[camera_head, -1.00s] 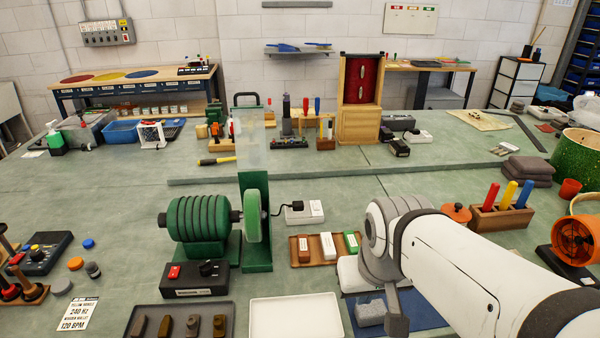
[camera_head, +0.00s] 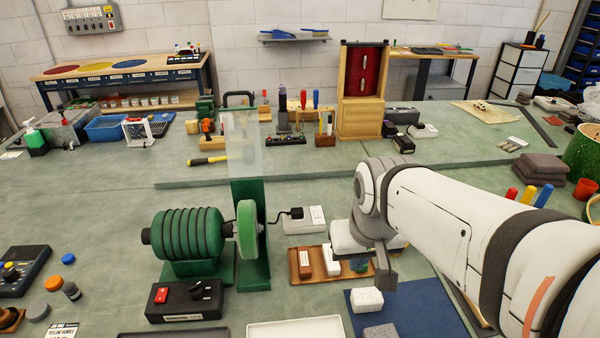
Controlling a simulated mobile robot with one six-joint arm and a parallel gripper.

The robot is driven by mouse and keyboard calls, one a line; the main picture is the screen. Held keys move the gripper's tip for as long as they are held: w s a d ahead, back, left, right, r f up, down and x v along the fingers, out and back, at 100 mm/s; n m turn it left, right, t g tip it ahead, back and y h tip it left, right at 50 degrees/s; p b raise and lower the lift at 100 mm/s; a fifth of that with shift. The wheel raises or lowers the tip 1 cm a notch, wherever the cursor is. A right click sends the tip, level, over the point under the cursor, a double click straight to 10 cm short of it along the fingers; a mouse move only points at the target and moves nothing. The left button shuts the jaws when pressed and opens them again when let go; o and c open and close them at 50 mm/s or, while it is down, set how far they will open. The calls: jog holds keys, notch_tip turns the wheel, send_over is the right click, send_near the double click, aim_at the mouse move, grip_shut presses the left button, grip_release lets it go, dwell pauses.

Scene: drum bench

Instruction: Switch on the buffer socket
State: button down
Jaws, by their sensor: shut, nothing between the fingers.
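The buffer socket (camera_head: 310,219) is a white box on the bench, just right of the green buffer machine (camera_head: 190,235). A black plug (camera_head: 296,212) sits at its left side, with a black cable running toward the buffer. The switch is too small to read. My gripper (camera_head: 386,280) is shut and empty, right of and nearer than the socket, beside the wooden tray's right end. My arm reaches in from the right and does not cover the socket.
The wooden tray (camera_head: 292,270) of bars lies in front of the socket, its right part hidden by my arm. A clear guard (camera_head: 243,150) rises by the buffer wheel (camera_head: 247,228). A black control box (camera_head: 187,300) stands in front. Bench behind the socket is clear.

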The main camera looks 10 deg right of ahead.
jog(key=w+r, duration=0.2)
jog(key=w, duration=0.6)
jog(key=g, duration=0.1)
send_over(316, 210)
jog(key=s, duration=0.2)
notch_tip(316, 210, down, 7)
jog(key=shift+f, duration=0.1)
jog(key=f+p, duration=0.1)
jog(key=f, duration=0.3)
jog(key=w+f+p, duration=0.1)
jog(key=f, duration=0.4)
jog(key=f+p, duration=0.1)
jog(key=f, duration=0.3)
jog(key=shift+w+f, duration=0.25)
jog(key=shift+w, duration=0.05)
jog(key=shift+f, duration=0.2)
